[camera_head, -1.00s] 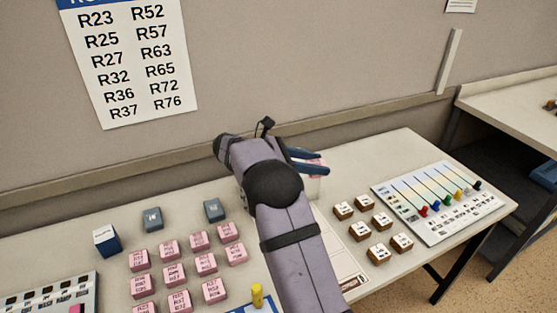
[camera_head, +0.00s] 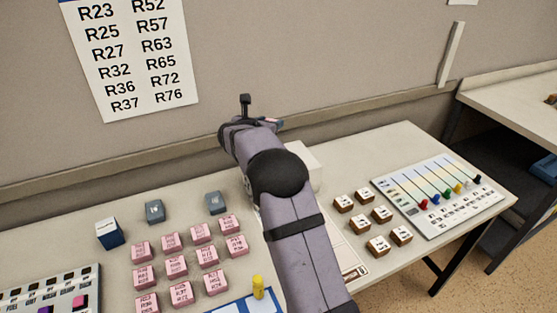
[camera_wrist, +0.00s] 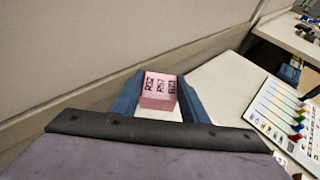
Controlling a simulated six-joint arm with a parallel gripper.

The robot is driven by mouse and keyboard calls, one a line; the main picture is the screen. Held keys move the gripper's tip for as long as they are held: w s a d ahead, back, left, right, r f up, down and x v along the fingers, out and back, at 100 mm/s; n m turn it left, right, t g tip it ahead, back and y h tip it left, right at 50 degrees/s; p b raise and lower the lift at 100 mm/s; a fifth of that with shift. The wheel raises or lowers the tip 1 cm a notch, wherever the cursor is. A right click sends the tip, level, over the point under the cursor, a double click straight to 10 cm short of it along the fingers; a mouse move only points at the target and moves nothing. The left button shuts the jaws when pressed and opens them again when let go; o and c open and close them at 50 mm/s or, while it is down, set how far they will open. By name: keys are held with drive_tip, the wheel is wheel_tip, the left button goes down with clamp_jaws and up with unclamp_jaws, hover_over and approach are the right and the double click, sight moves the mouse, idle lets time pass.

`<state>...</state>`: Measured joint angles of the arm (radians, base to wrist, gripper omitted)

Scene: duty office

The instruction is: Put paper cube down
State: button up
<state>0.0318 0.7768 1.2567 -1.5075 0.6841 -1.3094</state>
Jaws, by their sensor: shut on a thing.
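My gripper (camera_wrist: 157,84) is shut on a pink paper cube (camera_wrist: 158,92) with dark printed codes on it, seen in the wrist view between the two blue fingers. In the head view my gripper (camera_head: 272,123) is mostly hidden behind my arm, near the back edge of the table.
Several pink blocks (camera_head: 175,266) stand in rows left of my arm, with grey-blue blocks (camera_head: 154,211) behind them. A white box-like thing (camera_head: 303,160) is partly hidden by my arm. Brown-sided blocks (camera_head: 381,214) and a slider board (camera_head: 440,195) are right. The back-right tabletop (camera_head: 385,150) is clear.

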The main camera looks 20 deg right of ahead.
drive_tip(key=shift+f+p, duration=0.5)
drive_tip(key=shift+f, duration=4.5)
drive_tip(key=shift+f, duration=0.2)
drive_tip(key=o, duration=1.2)
drive_tip(key=shift+c, duration=0.2)
drive_tip(key=shift+r, duration=0.15)
drive_tip(key=shift+r, duration=0.15)
drive_tip(key=shift+s+a, duration=0.2)
drive_tip(key=shift+a, duration=0.05)
drive_tip(key=b+v, duration=0.3)
drive_tip(key=v, duration=0.8)
drive_tip(key=shift+s+r, duration=0.15)
